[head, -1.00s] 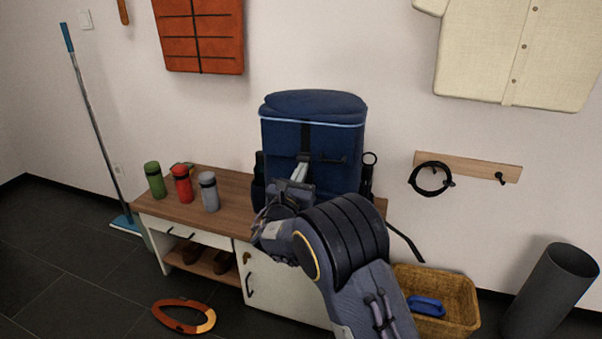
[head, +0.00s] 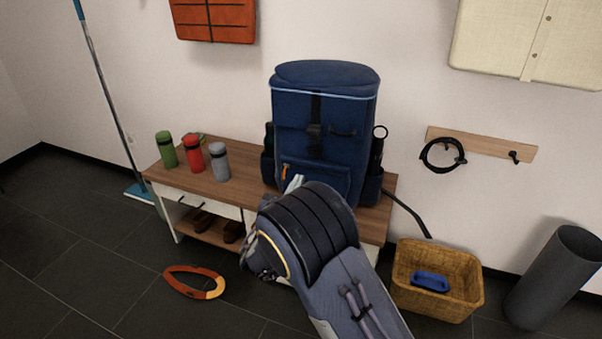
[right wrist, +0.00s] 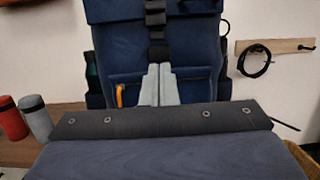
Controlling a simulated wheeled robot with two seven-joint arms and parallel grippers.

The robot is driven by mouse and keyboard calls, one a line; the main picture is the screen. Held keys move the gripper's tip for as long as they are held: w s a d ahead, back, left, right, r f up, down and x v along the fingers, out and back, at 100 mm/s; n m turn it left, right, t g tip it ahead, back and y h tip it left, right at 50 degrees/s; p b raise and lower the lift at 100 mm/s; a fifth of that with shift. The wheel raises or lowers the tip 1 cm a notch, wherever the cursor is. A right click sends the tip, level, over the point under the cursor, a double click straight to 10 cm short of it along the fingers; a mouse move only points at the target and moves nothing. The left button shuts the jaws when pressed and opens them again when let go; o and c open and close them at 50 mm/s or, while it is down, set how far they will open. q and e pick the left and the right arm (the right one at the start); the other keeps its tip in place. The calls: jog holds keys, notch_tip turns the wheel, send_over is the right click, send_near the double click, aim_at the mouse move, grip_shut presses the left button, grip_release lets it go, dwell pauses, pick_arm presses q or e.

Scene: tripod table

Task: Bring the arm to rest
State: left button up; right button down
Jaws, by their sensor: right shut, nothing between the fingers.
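My right gripper (head: 295,184) is in front of the lower part of a blue backpack (head: 322,110). In the head view my right arm hides most of the gripper, and only the pale fingertips show. In the right wrist view the two grey fingers of the right gripper (right wrist: 158,84) are together and empty, pointing at the backpack (right wrist: 120,50) near its front pocket and orange zip pull. I cannot tell how wide the gap to the pocket is. My left gripper is not in view.
The backpack stands on a wooden bench (head: 232,190) with green, red (head: 193,153) and grey bottles to its left. A wicker basket (head: 438,300) with a blue item stands right of the bench. A dark cylindrical bin (head: 552,280) is farther right. An orange ring-shaped object (head: 195,283) lies on the floor.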

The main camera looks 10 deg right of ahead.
dwell(0.4)
jog(key=s+d+f+m+g+h, duration=0.1)
jog(key=s+d+m+g, duration=0.45)
jog(key=d, duration=0.25)
jog(key=s+d+f+m+g, duration=0.1)
jog(key=s+d+m+g, duration=0.45)
jog(key=d, duration=0.35)
jog(key=s+a+f+m+g+y, duration=0.1)
jog(key=s+f+m+g+y, duration=0.1)
jog(key=s+m+y, duration=0.6)
jog(key=s+f+m+g+y, duration=0.1)
jog(key=s+m+g+y, duration=0.2)
jog(key=s, duration=0.9)
jog(key=s+a+r+m+t+y, duration=0.35)
jog(key=s+a+m+y, duration=0.2)
jog(key=a+m, duration=0.35)
notch_tip(320, 180, up, 32)
jog(key=p, duration=3.2)
jog(key=shift+s+r+t, duration=0.25)
jog(key=shift+s+t, duration=0.2)
jog(key=c, duration=2.1)
grip_release()
jog(key=shift+a, duration=0.1)
